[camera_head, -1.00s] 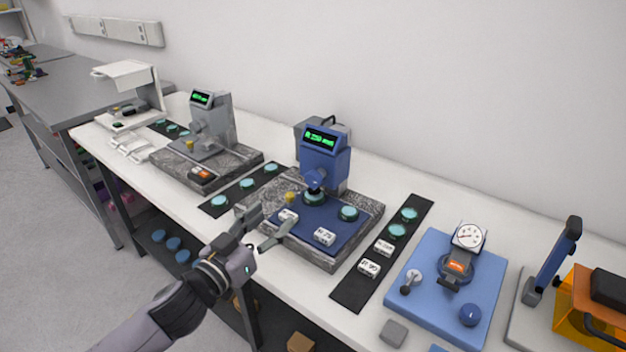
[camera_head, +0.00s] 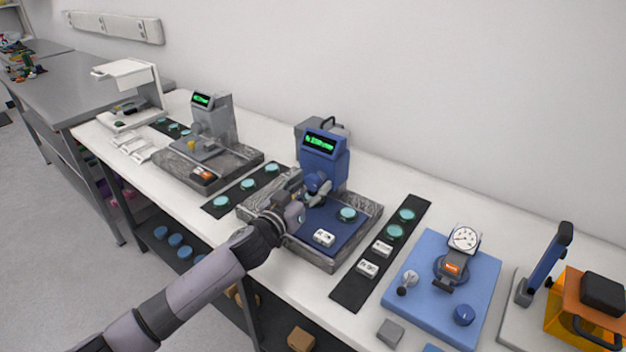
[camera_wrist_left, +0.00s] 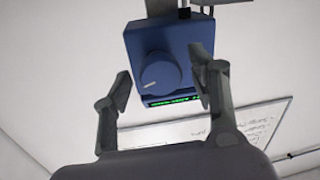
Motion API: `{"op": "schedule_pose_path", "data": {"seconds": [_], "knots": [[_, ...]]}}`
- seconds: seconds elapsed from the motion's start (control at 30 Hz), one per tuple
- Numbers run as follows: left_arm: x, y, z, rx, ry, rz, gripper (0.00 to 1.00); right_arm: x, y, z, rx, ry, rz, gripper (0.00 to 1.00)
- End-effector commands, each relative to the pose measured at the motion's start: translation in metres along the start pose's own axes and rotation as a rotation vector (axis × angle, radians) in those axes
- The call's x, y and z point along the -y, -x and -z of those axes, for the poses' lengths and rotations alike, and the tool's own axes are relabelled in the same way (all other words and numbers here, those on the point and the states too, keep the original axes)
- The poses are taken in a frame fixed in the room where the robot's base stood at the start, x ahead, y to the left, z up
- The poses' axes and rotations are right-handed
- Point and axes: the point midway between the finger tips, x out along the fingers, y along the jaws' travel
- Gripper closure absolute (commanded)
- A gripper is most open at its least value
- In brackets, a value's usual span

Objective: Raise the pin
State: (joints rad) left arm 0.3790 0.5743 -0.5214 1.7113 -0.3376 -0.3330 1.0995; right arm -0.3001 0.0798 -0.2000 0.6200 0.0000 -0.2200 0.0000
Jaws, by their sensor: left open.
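The blue interferometer (camera_head: 322,158) with a lit green display stands on a speckled stone base (camera_head: 368,222) with a blue stage (camera_head: 328,217). My left gripper (camera_head: 308,186) is at the front of its head, over the left part of the stage. In the left wrist view the open fingers (camera_wrist_left: 160,82) stand on either side of the blue head (camera_wrist_left: 170,45) and its round knob (camera_wrist_left: 157,71), with nothing seen gripped. I cannot make out a pin; my gripper hides the left part of the stage. My right gripper is not in view.
A grey instrument (camera_head: 211,125) on a similar base stands to the left. Dark strips with teal discs (camera_head: 347,214) and white blocks lie around; one disc and a white block (camera_head: 324,237) are on the stage. A blue gauge plate (camera_head: 425,290) is at the right.

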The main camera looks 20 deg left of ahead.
Motion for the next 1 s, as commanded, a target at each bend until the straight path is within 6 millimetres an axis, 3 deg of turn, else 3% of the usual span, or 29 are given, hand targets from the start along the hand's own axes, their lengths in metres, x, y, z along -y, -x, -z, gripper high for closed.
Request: {"op": "schedule_pose_path", "data": {"seconds": [0.17,0.47,1.0], "knots": [[0.0,-0.0122,0.0007,0.0,0.0,0.001,0.46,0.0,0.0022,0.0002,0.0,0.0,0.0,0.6],[-0.0002,-0.014,0.0,0.0,0.0,0.0,0.46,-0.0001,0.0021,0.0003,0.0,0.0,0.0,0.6],[0.0002,-0.0136,0.0,0.0,0.0,0.0,0.81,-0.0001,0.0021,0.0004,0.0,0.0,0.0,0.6]]}}
